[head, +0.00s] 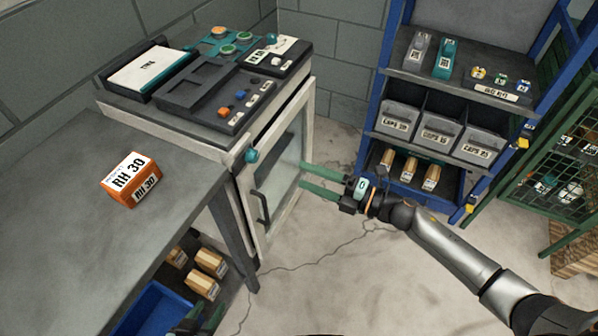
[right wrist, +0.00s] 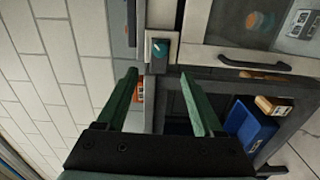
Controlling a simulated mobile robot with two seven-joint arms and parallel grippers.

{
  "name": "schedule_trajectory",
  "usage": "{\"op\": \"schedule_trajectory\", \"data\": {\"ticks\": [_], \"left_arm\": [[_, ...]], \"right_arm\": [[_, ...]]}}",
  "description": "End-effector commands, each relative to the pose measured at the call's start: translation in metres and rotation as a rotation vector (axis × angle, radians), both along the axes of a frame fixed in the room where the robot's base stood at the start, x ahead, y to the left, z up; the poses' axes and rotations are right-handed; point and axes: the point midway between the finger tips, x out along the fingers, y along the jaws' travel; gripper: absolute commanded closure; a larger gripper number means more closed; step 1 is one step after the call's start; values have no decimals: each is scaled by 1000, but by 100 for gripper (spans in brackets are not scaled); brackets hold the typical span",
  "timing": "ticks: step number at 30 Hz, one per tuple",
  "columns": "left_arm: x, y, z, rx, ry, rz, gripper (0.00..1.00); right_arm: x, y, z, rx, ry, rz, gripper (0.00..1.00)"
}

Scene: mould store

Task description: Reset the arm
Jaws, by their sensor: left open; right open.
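My right arm reaches in from the lower right in the head view. Its right gripper (head: 303,178) has two green fingers, spread apart and empty, in front of the cabinet's glass door (head: 280,165). In the right wrist view the same fingers (right wrist: 158,90) are parted with nothing held. A teal knob (right wrist: 160,48) shows beyond them there; it is also on the cabinet corner (head: 251,155) in the head view. My left gripper (head: 203,318) is only partly seen at the bottom edge, dark and green, with nothing visible in it.
An orange-and-white RH 30 box (head: 130,180) sits on the grey bench (head: 75,185). A blue bin (head: 150,310) and several small boxes are below. A blue-framed shelf (head: 375,75) with grey bins stands behind my right gripper, a green mesh cage (head: 548,170) at right. The floor between is clear.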

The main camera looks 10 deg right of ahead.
Motion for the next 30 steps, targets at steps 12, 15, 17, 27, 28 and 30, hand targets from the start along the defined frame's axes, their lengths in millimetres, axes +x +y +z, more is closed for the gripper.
{"op": "schedule_trajectory", "data": {"ticks": [12, 15, 17, 27, 28, 30], "left_arm": [[3, 0, 1, 0, -5, 0, 50], [4, 0, 3, -1, -8, 0, 50], [5, 0, 5, -1, -9, -1, 50], [7, 3, 46, 1, -27, 6, 50], [7, 4, 49, 3, -26, 8, 50], [6, 7, 55, 7, -21, 12, 50]], "right_arm": [[0, 0, 0, 1, 1, 0, 31], [-1, 0, 0, 3, 4, -2, 31], [-2, 1, 0, 21, 22, -17, 31], [-50, -22, -21, 527, 621, -502, 31], [-60, -27, -28, 579, 696, -560, 31], [-86, -38, -44, 695, 869, -694, 31]]}}
